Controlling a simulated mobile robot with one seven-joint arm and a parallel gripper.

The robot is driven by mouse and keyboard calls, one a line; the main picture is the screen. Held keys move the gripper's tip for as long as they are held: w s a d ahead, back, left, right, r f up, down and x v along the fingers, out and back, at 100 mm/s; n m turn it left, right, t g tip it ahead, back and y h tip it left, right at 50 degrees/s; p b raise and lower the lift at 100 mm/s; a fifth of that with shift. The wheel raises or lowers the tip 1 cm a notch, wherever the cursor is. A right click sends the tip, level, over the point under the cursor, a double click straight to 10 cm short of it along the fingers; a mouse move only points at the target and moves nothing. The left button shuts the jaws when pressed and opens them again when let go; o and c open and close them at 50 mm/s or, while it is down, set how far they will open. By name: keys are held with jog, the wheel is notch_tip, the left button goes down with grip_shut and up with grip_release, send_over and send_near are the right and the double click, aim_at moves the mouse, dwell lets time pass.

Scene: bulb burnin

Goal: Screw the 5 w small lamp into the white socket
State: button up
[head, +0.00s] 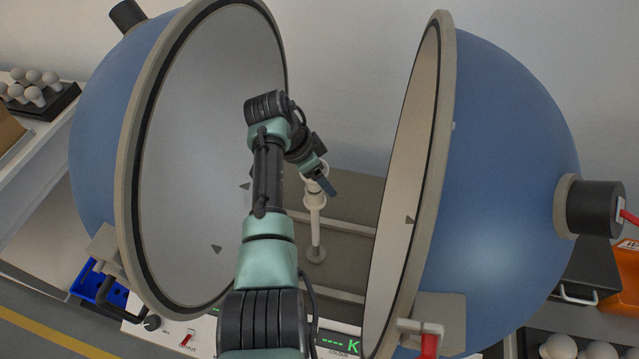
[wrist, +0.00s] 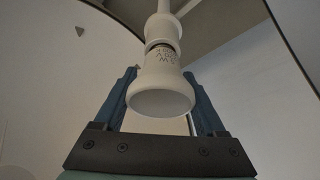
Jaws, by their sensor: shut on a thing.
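The small lamp (wrist: 160,92) is white, with a flared round end toward the wrist camera and printed text on its neck that seems to include "W". My gripper (wrist: 160,76) is shut on it, one blue finger on each side. In the wrist view the lamp's narrow end meets the white socket (wrist: 163,27), in line with it. A thin dark band shows between them; I cannot tell how deep the lamp sits. In the head view the socket (head: 315,200) tops a white upright post, and my gripper (head: 322,182) is at its top, hiding most of the lamp.
The post stands between two open halves of a large blue sphere, the left half (head: 205,150) and right half (head: 510,170), close on both sides of my arm. A rack of white bulbs (head: 35,85) is at far left. A green-digit display (head: 338,342) is in front.

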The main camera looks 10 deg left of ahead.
jog(key=m+b, duration=0.2)
jog(key=f+m+g+b, duration=0.1)
jog(key=shift+s+d+h+b, duration=0.2)
jog(key=shift+s+h+b, duration=0.05)
jog(key=shift+h+b, duration=0.1)
jog(key=shift+d+r+m+g, duration=0.1)
jog(key=shift+r+m+g, duration=0.2)
jog(key=shift+r+m, duration=0.1)
jog(key=o, duration=1)
jog(key=shift+c, duration=0.2)
jog(key=shift+o, duration=1.4)
jog(key=shift+w+d, duration=0.1)
